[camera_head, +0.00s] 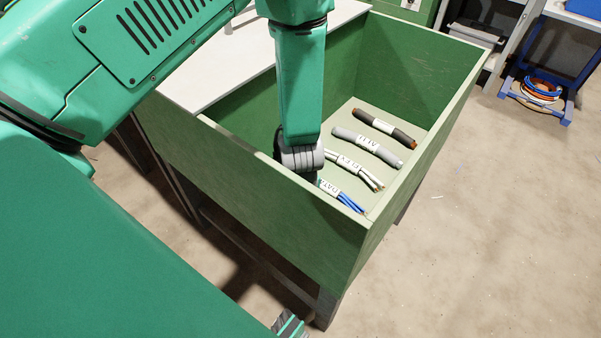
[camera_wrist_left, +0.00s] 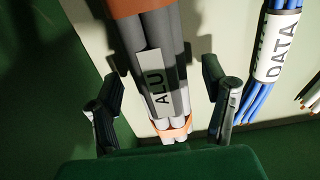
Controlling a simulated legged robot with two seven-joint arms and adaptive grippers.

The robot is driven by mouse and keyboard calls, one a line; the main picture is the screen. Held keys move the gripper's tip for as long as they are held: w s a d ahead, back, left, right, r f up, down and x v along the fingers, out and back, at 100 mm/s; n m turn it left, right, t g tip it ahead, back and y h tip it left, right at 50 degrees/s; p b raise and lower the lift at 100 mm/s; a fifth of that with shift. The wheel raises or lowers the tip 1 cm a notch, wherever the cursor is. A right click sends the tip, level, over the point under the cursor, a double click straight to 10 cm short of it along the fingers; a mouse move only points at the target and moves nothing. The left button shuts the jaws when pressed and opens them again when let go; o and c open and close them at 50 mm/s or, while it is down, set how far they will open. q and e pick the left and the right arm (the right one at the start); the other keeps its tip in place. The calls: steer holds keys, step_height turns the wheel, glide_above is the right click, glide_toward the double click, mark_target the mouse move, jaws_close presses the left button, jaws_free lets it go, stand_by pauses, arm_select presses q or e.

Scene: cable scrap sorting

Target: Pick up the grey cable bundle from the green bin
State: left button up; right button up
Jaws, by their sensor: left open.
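The green bin (camera_head: 262,200) holds several cable bundles. In the left wrist view a grey bundle (camera_wrist_left: 179,75) with a label reading ALU and orange bands lies between my open left gripper's two fingers (camera_wrist_left: 162,78). I cannot tell whether the fingers touch it. In the head view my left arm reaches down into the bin at its near left part; the fingers and the bundle below them are hidden by the arm and the near wall. Another grey bundle (camera_head: 366,146), also labelled, lies further back in the bin.
The blue DATA bundle (camera_head: 344,198) lies beside the grasp spot and in the left wrist view (camera_wrist_left: 268,85). A white FLEX bundle (camera_head: 356,168) and a dark bundle (camera_head: 384,129) lie further back. The bin walls stand high around them. A white tabletop (camera_head: 228,62) adjoins the bin.

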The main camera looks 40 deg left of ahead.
arm_select(q)
steer(key=shift+f, duration=0.9)
jaws_close()
steer(key=shift+r, duration=0.1)
